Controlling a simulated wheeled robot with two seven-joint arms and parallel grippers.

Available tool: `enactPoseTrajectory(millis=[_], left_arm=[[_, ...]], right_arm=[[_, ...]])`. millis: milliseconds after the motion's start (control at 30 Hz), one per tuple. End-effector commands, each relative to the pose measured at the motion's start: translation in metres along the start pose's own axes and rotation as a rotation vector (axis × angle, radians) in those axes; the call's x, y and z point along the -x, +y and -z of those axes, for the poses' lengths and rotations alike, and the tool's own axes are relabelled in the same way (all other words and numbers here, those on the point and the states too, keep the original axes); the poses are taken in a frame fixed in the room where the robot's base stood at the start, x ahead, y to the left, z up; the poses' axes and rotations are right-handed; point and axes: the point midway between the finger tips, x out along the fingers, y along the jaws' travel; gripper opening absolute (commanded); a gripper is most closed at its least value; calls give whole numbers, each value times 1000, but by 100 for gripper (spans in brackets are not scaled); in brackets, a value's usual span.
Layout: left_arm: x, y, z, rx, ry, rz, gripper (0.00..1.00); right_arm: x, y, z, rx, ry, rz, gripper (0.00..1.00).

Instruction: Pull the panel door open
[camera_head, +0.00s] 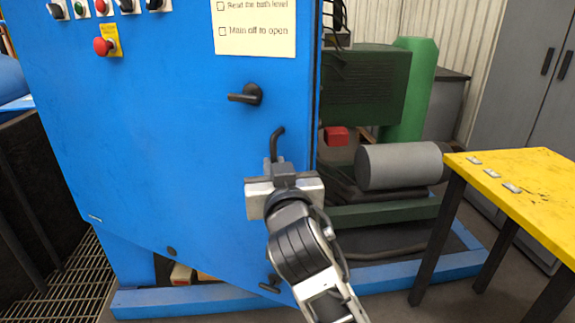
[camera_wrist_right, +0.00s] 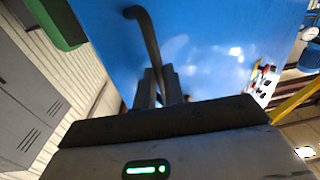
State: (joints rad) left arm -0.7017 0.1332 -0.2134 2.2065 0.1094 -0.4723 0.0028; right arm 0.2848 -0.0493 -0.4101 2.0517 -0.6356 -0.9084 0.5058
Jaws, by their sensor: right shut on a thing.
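The blue panel door (camera_head: 180,130) fills the left and middle of the head view. Its right edge stands away from the frame at the bottom, where a gap shows the inside, so it looks partly open. A black bent handle (camera_head: 278,138) sticks out near the door's right edge. My right gripper (camera_head: 279,160) is shut on the lower part of this handle. The right wrist view shows the handle (camera_wrist_right: 145,35) running down between the two dark fingers (camera_wrist_right: 159,88). A black lever (camera_head: 247,95) sits above it on the door. My left gripper is not in view.
A yellow table (camera_head: 530,190) stands at the right, with a grey cylinder (camera_head: 400,166) and green machinery (camera_head: 365,90) behind the door's edge. A blue base rail (camera_head: 200,298) runs along the floor. A red stop button (camera_head: 103,46) sits at the door's upper left.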

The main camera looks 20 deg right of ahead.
Motion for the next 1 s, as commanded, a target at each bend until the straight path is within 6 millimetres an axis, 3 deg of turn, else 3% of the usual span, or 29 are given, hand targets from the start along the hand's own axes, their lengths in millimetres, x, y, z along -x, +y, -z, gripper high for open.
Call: enactPoseTrajectory(millis=[33, 367, 400, 433, 467, 1000], left_arm=[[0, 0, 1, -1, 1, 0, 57], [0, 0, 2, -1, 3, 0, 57], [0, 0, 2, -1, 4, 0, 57], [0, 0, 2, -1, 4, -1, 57], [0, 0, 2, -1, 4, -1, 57], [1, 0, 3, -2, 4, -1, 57]], right_arm=[[1, -8, 3, -6, 8, 22, 0], [1, -9, 3, -7, 7, 23, 0], [1, -9, 3, -6, 8, 23, 22], [1, -9, 3, -6, 8, 22, 30], [1, -9, 3, -6, 8, 22, 32], [-4, 5, 1, 1, 4, 10, 32]])
